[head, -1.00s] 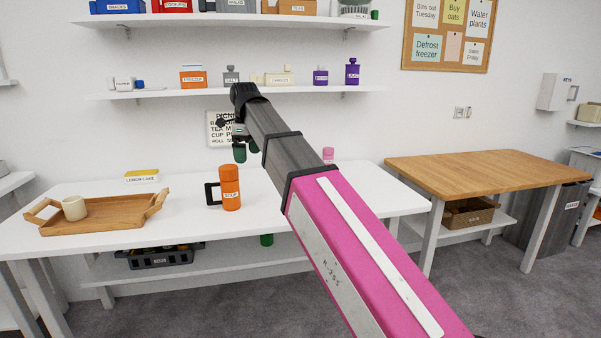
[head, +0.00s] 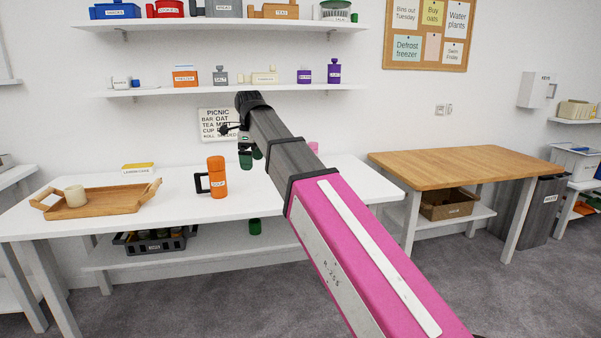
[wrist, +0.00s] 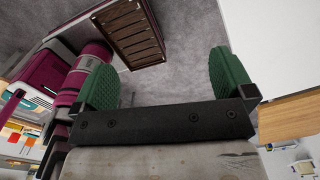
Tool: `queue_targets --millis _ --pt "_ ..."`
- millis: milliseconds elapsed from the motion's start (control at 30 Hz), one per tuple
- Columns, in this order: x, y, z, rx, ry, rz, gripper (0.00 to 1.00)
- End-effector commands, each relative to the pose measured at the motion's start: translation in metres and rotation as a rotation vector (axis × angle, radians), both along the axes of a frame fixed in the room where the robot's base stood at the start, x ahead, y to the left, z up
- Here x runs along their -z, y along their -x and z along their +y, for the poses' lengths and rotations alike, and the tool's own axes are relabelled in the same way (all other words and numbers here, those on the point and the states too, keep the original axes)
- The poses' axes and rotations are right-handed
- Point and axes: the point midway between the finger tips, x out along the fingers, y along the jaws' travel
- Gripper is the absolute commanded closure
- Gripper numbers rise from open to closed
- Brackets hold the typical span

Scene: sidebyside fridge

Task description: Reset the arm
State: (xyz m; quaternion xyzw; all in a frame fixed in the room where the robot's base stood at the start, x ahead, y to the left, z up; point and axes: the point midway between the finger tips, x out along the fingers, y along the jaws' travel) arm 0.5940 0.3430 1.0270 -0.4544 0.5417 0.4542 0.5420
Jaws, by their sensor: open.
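My gripper (head: 250,158) shows in the head view at the far end of my raised arm, above the white table (head: 165,213) and in front of the wall. Its green fingers are partly hidden by the arm.
A wooden tray (head: 105,205) with a cream mug (head: 75,196) and a lemon cake box (head: 138,168) are on the table's left. Shelves (head: 160,90) with jars and boxes hang above. A wooden-topped table (head: 465,168) stands right. Grey floor (head: 470,295) lies clear at front right.

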Motion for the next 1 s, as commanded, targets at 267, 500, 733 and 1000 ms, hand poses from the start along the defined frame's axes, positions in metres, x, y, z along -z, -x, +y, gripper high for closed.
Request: queue_targets --millis 267,500,733,1000 --pt "0.044 -0.008 -0.027 -0.124 0.001 0.002 0.0" --pt "0.108 -0.015 -0.068 -0.316 0.001 0.003 0.0" --pt "0.194 -0.012 -0.129 -0.596 0.001 0.004 0.0" --pt "0.285 0.008 -0.2 -0.932 0.0 0.002 0.0"
